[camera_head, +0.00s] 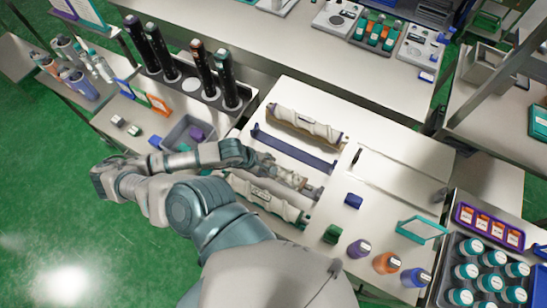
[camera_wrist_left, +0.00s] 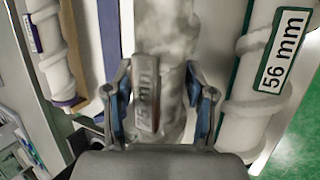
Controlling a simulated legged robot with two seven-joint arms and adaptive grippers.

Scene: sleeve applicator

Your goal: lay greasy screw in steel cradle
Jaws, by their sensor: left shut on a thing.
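My left gripper (camera_head: 268,166) reaches in from the left over the bench. In the wrist view its two fingers (camera_wrist_left: 160,110) stand either side of a pale, smeared screw (camera_wrist_left: 170,40) and are shut on it. A grey "75 mm" label (camera_wrist_left: 147,95) is at this screw. In the head view the held screw (camera_head: 296,181) lies low between an empty dark blue cradle (camera_head: 295,151) and a green cradle with a screw (camera_head: 265,198). I cannot clearly make out the steel cradle, nor whether the held screw touches a support. My right gripper is not in view.
Another screw (camera_head: 305,126) lies in a purple-ended cradle behind the blue one. The "56 mm" screw (camera_wrist_left: 265,110) is close on the right in the wrist view. Dark upright bottles (camera_head: 226,75) stand at back left. Coloured bottles (camera_head: 386,262) stand at front right.

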